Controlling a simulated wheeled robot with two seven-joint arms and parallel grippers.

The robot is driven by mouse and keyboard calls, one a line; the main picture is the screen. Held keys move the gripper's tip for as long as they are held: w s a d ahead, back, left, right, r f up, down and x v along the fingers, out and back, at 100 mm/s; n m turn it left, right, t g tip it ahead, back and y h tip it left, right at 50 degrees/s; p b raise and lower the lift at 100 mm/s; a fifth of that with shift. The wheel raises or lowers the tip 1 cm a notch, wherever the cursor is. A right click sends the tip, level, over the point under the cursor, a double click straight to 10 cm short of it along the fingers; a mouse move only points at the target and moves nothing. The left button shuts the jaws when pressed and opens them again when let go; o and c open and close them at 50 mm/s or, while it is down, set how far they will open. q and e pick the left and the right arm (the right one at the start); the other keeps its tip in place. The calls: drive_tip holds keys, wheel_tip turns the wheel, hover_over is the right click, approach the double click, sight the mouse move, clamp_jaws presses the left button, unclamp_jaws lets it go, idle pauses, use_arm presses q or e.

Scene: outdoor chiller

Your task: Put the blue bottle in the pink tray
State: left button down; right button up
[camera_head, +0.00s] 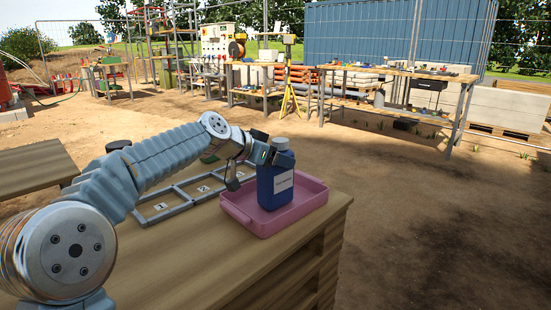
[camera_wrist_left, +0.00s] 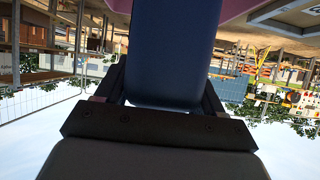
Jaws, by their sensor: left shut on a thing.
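The blue bottle (camera_head: 275,186) has a grey cap and a white label. It is upright over the pink tray (camera_head: 238,213), within its rim in the head view. I cannot tell whether its base touches the tray floor. My left gripper (camera_head: 272,155) is shut on the bottle near its top. In the left wrist view the bottle (camera_wrist_left: 172,50) fills the space between the fingers of my left gripper (camera_wrist_left: 160,92). A strip of the pink tray (camera_wrist_left: 245,8) shows at the top there. My right gripper is not in view.
The tray stands on a wooden workbench (camera_head: 225,262), near its right edge. A grey frame with numbered compartments (camera_head: 180,197) lies left of the tray. Another wooden table (camera_head: 35,168) is at the left. Open dirt ground lies to the right, with workbenches (camera_head: 390,75) far behind.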

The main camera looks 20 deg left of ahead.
use_arm(q)
drive_tip(key=shift+f, duration=0.15)
drive_tip(key=shift+c, duration=0.6)
unclamp_jaws()
drive_tip(key=b+v, duration=0.1)
drive_tip(key=v, duration=1.1)
drive_tip(key=shift+s, duration=0.1)
